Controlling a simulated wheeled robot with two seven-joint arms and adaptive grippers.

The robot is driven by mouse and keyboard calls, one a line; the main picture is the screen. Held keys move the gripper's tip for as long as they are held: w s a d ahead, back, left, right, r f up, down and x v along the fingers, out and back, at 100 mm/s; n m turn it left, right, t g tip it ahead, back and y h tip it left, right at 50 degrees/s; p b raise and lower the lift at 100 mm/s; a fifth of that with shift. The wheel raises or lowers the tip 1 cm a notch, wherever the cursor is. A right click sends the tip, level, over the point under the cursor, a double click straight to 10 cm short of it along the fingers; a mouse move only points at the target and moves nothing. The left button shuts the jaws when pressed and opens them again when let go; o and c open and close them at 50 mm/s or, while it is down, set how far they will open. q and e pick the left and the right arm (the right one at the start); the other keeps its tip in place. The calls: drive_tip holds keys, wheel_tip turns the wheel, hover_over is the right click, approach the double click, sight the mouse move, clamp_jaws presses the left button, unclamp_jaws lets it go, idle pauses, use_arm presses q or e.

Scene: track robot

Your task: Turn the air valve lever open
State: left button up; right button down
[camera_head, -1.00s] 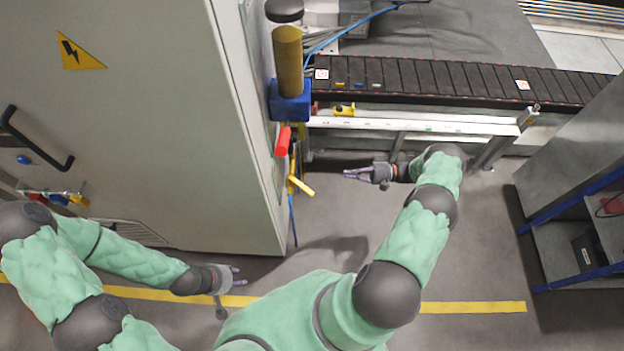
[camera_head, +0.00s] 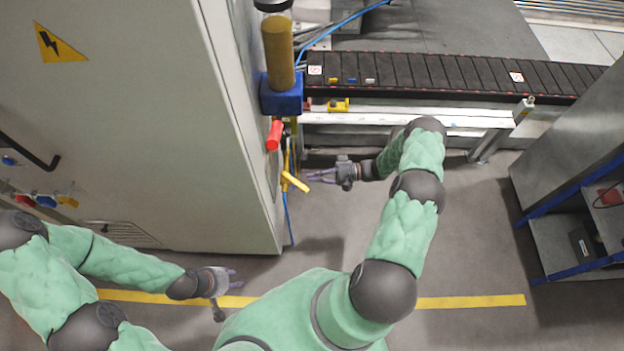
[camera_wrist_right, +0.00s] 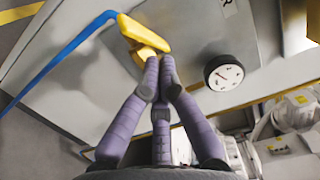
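The yellow lever (camera_head: 294,181) sits low on the cabinet's right side, slanting down to the right, with a blue hose (camera_head: 289,220) below it. In the right wrist view the lever (camera_wrist_right: 143,32) lies just beyond my fingertips. My right gripper (camera_head: 312,176) is just right of the lever, pointing left. In the right wrist view its fingers (camera_wrist_right: 160,72) converge with their tips close together and nothing visible between them. I cannot tell whether they touch the lever. My left gripper (camera_head: 236,278) is open and empty, low in front of the cabinet, well away from the lever.
A red handle (camera_head: 274,135) and a blue block (camera_head: 281,94) sit above the lever on the cabinet (camera_head: 140,150). A conveyor (camera_head: 430,75) runs behind; a shelf (camera_head: 575,240) stands at right.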

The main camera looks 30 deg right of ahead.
drive_tip(key=shift+s+a, duration=0.2)
drive_tip(key=shift+a, duration=0.4)
drive_tip(key=shift+s+a+m+t+h+p, duration=0.2)
drive_tip(key=shift+s+m+t+h+p, duration=0.1)
drive_tip(key=shift+m+t+p, duration=0.15)
drive_tip(key=shift+a+t, duration=0.1)
drive_tip(key=shift+t, duration=0.25)
